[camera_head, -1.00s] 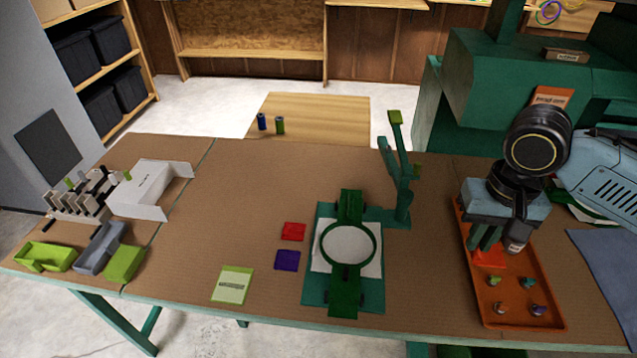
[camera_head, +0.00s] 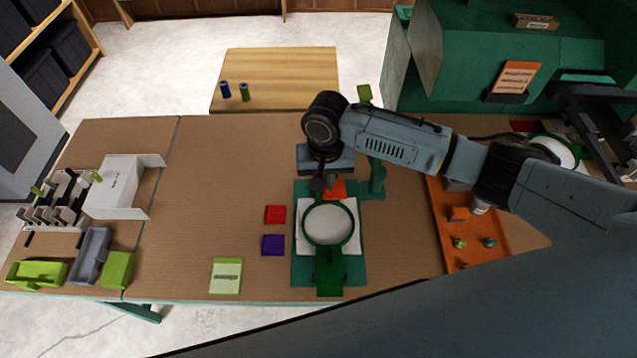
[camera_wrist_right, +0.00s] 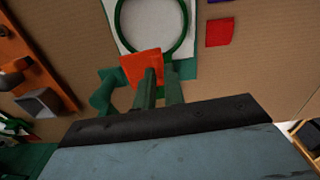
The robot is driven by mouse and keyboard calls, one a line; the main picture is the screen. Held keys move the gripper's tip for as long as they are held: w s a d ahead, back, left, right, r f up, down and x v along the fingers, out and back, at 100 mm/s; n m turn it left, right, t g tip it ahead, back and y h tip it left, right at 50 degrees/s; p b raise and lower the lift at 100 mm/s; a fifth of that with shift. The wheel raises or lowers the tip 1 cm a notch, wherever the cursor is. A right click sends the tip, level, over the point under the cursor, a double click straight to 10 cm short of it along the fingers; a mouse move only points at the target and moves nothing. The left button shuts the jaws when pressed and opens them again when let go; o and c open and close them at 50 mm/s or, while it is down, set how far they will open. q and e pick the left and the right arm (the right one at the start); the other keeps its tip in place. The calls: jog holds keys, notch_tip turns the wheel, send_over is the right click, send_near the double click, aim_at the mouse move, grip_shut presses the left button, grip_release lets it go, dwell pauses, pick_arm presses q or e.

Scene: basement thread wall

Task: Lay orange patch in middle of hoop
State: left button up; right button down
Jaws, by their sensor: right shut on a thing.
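My right gripper (camera_head: 327,185) is shut on the orange patch (camera_head: 337,191). The patch hangs over the far edge of the green hoop (camera_head: 306,234), apart from its middle, as far as the head view shows. In the right wrist view, the orange patch (camera_wrist_right: 139,68) is at my fingertips (camera_wrist_right: 154,80) and overlaps the near rim of the hoop (camera_wrist_right: 185,45). The height of the patch above the hoop is hard to tell. White fabric (camera_head: 327,221) fills the hoop, on a green base (camera_head: 300,277). My left gripper is not in view.
A red patch (camera_head: 275,215) and a purple patch (camera_head: 272,245) lie left of the hoop, with a pale green card (camera_head: 226,275) nearby. An orange tray (camera_head: 439,225) with small spools is at right. A green post (camera_head: 377,178) stands close behind the hoop. The left-centre table is clear.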

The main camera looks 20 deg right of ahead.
pick_arm(q)
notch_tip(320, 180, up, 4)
jog(key=p, duration=0.3)
pick_arm(e)
jog(key=shift+m, duration=0.4)
jog(key=s+f+b, duration=0.1)
jog(key=f, duration=0.1)
jog(key=s+a+f+b, duration=0.1)
jog(key=f+b, duration=0.1)
jog(key=s+a+f+b, duration=0.1)
jog(key=f, duration=0.2)
jog(key=shift+s+b, duration=0.15)
jog(key=shift+b, duration=0.25)
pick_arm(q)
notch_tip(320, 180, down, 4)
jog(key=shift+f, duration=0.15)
pick_arm(e)
jog(key=shift+r, duration=0.1)
pick_arm(q)
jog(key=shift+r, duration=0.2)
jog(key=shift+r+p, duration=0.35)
jog(key=shift+p, duration=0.25)
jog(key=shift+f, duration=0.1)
pick_arm(e)
jog(key=shift+a, duration=0.1)
pick_arm(q)
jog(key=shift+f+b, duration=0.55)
jog(key=shift+b, duration=0.15)
pick_arm(e)
jog(key=shift+f, duration=1.75)
